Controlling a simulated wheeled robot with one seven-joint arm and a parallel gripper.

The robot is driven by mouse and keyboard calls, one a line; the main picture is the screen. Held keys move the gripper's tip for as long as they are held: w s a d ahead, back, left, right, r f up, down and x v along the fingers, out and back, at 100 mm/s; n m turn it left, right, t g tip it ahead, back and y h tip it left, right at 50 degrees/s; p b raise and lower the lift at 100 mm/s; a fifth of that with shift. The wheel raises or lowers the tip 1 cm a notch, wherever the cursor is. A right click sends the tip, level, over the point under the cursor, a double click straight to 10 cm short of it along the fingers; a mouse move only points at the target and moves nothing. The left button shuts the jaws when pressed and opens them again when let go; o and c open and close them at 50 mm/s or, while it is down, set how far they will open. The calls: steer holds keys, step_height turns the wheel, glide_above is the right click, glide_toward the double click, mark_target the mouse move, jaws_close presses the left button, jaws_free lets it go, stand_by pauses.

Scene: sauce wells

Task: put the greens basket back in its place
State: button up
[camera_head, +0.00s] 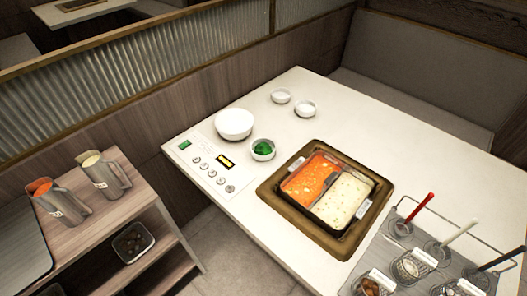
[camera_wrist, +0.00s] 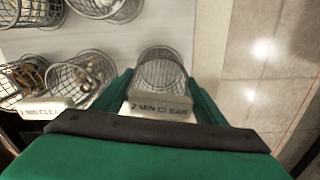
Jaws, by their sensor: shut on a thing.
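My gripper (camera_wrist: 160,92), green with a dark bar, is shut on a wire basket (camera_wrist: 160,68) in the wrist view. The basket's tag (camera_wrist: 160,108) reads "2 MIN CLEAR". Its mesh looks empty, and a pale surface lies beneath it. Whether this is the greens basket, I cannot tell from the tag. In the head view the basket rack (camera_head: 395,212) stands at the lower right, with several baskets and tagged places. My gripper is not seen there.
More wire baskets (camera_wrist: 82,72) stand left of my gripper, some holding brown food. A two-part pot of red broth (camera_head: 313,180) and white broth (camera_head: 343,199) sits left of the rack. Ladle handles (camera_head: 425,203) stick up from the rack. Bowls (camera_head: 234,122) stand behind.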

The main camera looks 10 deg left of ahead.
steer(key=o, duration=1.6)
steer(key=shift+c, duration=0.2)
steer(key=shift+r, duration=0.15)
steer(key=shift+r, duration=5.3)
